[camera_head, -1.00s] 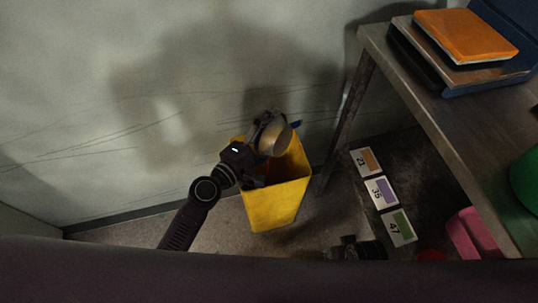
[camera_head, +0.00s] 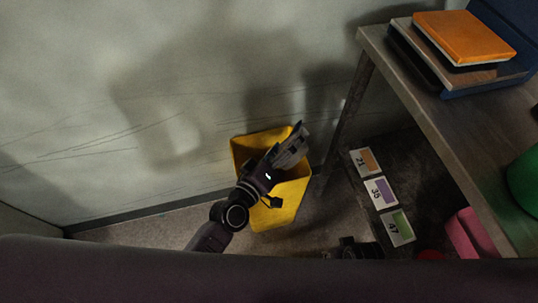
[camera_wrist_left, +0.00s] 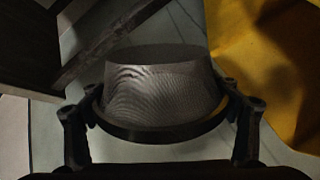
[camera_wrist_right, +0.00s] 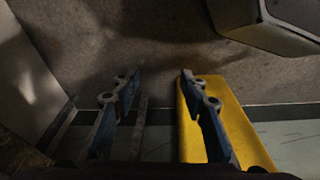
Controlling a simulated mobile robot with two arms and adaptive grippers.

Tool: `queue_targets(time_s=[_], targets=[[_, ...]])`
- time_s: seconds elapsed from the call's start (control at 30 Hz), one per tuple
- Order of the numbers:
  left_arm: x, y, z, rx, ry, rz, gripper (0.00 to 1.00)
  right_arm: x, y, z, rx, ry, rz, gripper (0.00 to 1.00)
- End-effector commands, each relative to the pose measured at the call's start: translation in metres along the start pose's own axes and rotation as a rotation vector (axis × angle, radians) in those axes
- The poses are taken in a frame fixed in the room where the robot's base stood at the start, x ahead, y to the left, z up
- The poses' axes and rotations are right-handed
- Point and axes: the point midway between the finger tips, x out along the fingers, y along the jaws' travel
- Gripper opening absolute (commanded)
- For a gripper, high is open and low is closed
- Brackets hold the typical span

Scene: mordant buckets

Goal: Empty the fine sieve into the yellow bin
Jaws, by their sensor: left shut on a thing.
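The yellow bin (camera_head: 280,214) stands on the floor against the wall. My left gripper (camera_head: 291,148) is over its opening, turned so that the sieve is mostly hidden in the head view. In the left wrist view the gripper is shut on the fine sieve (camera_wrist_left: 160,92), a grey mesh bowl with a dark rim between the fingers. The mesh underside faces that camera, so its contents are hidden. The bin (camera_wrist_left: 235,50) shows at the right there. My right gripper (camera_wrist_right: 158,88) is open and empty, with the yellow bin (camera_wrist_right: 238,125) behind its right finger.
The wall is close behind the bin.

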Motion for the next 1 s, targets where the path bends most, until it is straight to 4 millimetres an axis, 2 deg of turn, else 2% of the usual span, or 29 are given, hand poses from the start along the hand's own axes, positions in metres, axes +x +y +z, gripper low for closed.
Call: queue_targets(time_s=[0.23, 0.3, 0.5, 0.63, 0.93, 1.0], targets=[[0.001, -0.005, 0.018, 0.249, 0.035, -0.001, 0.53, 0.008, -0.001, 0.004, 0.000, -0.004, -0.001, 0.40], [0.002, -0.009, 0.023, 0.280, 0.039, -0.001, 0.53, -0.006, -0.001, -0.006, 0.001, 0.009, -0.001, 0.40], [0.003, -0.016, 0.037, 0.380, 0.052, -0.001, 0.53, -0.031, 0.001, -0.018, 0.004, 0.022, 0.001, 0.40], [0.002, -0.010, 0.055, 0.511, 0.069, -0.003, 0.53, -0.027, 0.001, -0.015, 0.003, 0.015, 0.001, 0.40], [0.000, 0.007, 0.065, 0.656, 0.091, -0.002, 0.53, 0.008, -0.001, 0.007, -0.001, -0.010, -0.002, 0.40], [0.000, 0.005, 0.075, 0.718, 0.097, -0.003, 0.53, 0.008, -0.001, 0.004, -0.001, -0.001, -0.002, 0.40]])
